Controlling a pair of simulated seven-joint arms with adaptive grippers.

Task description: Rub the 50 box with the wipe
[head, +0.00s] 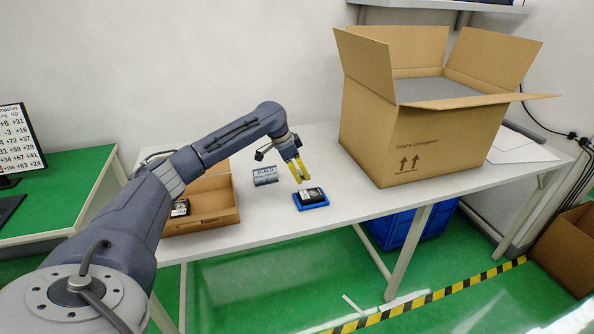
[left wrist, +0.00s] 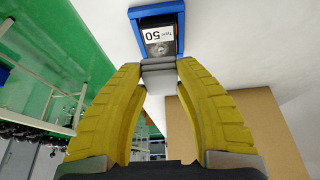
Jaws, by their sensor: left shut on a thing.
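The 50 box (head: 313,194) is a small dark box lying in a shallow blue tray (head: 314,206) on the white table. My left gripper (head: 302,178) has yellow fingers pointing down, just above and behind the box. My right gripper is out of view.
A low open carton (head: 215,213) with a dark box (head: 180,207) inside is farther left. A large open cardboard box (head: 415,145) stands right. The table (head: 262,226) in front is clear.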

